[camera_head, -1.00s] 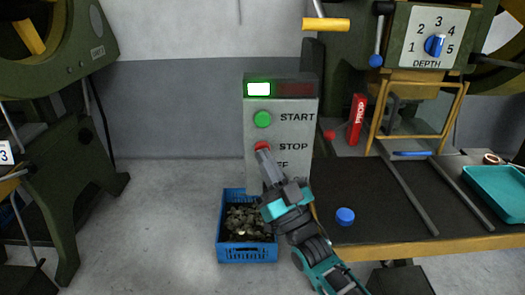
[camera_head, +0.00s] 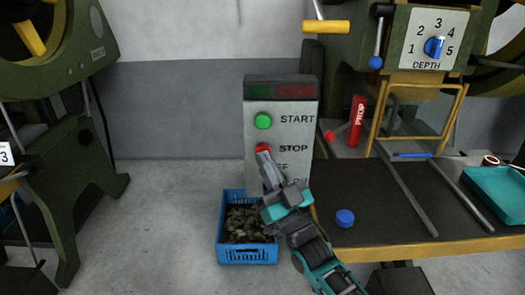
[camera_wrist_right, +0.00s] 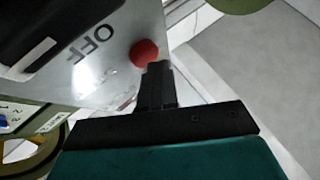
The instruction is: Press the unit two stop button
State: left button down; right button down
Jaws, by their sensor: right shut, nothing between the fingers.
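The grey control box (camera_head: 292,135) stands in the middle of the head view, with a green START button (camera_head: 263,121) and a red STOP button (camera_head: 263,149) below it. Both indicator windows at its top are dark. My right gripper (camera_head: 263,156) is shut and empty, its tips just below the STOP button and partly over its lower edge. In the right wrist view the red button (camera_wrist_right: 145,53) lies just beyond the shut fingertips (camera_wrist_right: 159,66); I cannot tell whether they touch. My left gripper is out of view.
A blue crate (camera_head: 247,257) of metal scraps stands on the floor below the box. At right a dark bench (camera_head: 375,190) holds a blue cap (camera_head: 345,218), rods and a teal tray (camera_head: 498,192). Green machines (camera_head: 75,75) stand at left and right.

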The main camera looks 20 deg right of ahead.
jog(key=shift+s+a, duration=0.15)
jog(key=shift+s, duration=0.4)
jog(key=s+p, duration=0.1)
jog(key=s, duration=0.1)
jog(key=s+a+p, duration=0.1)
jog(key=s, duration=0.1)
jog(key=shift+s+a+p, duration=0.2)
jog(key=shift+s+p, duration=0.1)
jog(key=shift+s, duration=0.1)
dwell(0.3)
